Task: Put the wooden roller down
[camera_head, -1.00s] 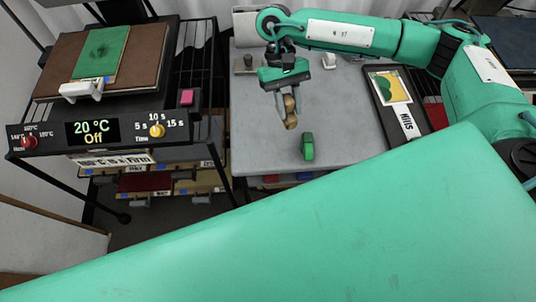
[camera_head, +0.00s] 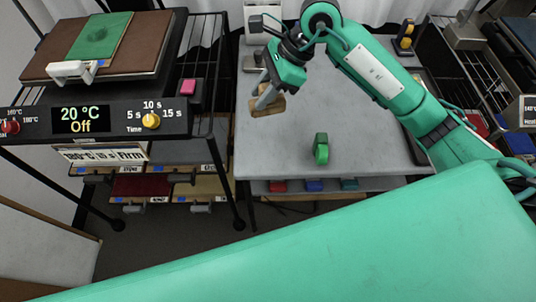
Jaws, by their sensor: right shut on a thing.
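My right gripper (camera_head: 267,93) is shut on the wooden roller (camera_head: 268,107) over the left part of the grey table (camera_head: 375,130). The roller is light brown and lies nearly level across the fingertips, its upper part covered by the fingers. I cannot tell whether it touches the tabletop. My left gripper is not in view.
A small green tape-like block (camera_head: 321,148) stands on the table near its front edge. The table's middle is largely clear.

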